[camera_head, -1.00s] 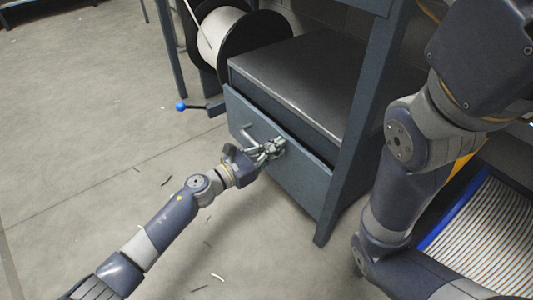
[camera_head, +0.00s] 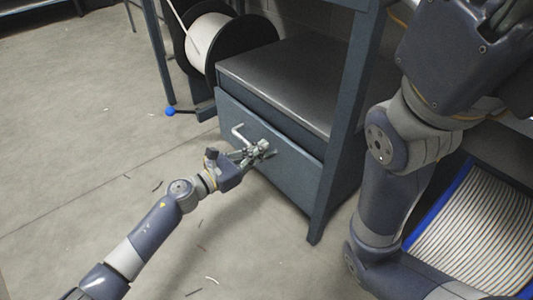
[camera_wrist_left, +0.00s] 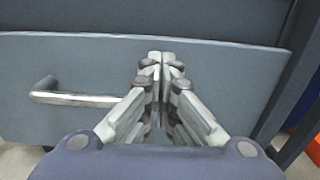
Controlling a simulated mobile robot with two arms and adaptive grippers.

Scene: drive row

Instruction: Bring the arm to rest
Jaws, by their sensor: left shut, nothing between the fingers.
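My left gripper (camera_head: 262,150) is in front of the face of a blue-grey drawer (camera_head: 290,170), beside its metal handle (camera_head: 238,133). In the left wrist view the gripper's fingers (camera_wrist_left: 162,62) are shut with nothing between them, and the silver handle (camera_wrist_left: 75,97) lies to their left, its right end partly hidden by a finger. The drawer front (camera_wrist_left: 235,85) fills the background there. I cannot tell whether the fingertips touch the drawer front. My right arm (camera_head: 385,190) stands at the right of the head view; its gripper is out of view.
A cabinet top (camera_head: 285,75) sits above the drawer, with a table leg (camera_head: 340,130) at its right. A cable spool (camera_head: 207,40) and a blue-knobbed lever (camera_head: 170,112) are behind. A blue-edged striped tray (camera_head: 480,225) lies at right. The floor at left is open, with small scraps.

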